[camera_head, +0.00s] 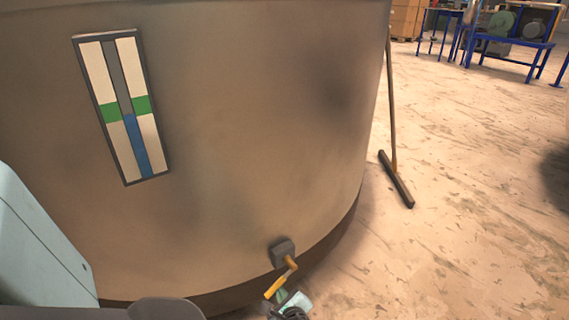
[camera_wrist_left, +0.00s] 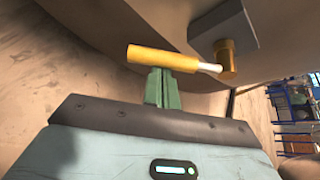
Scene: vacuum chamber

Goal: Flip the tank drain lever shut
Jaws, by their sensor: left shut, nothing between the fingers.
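The tank drain lever (camera_head: 276,286) has a yellow handle and sits low on the front of the big brown tank (camera_head: 240,130). It joins a brass valve stem under a dark grey block (camera_head: 283,252). In the head view the handle slants down and left from the stem. In the left wrist view the lever (camera_wrist_left: 160,59) runs sideways, with the brass stem (camera_wrist_left: 227,60) at its right. My left gripper (camera_wrist_left: 158,82) has green fingers shut together, with nothing between them. The fingertips are right at the handle; I cannot tell whether they touch it. My right gripper is not in view.
A level gauge (camera_head: 122,106) with green and blue marks is on the tank wall. A broom (camera_head: 396,178) leans by the tank's right side. Blue-framed benches (camera_head: 512,42) and cardboard boxes (camera_head: 407,18) stand far back. The floor to the right is mostly open.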

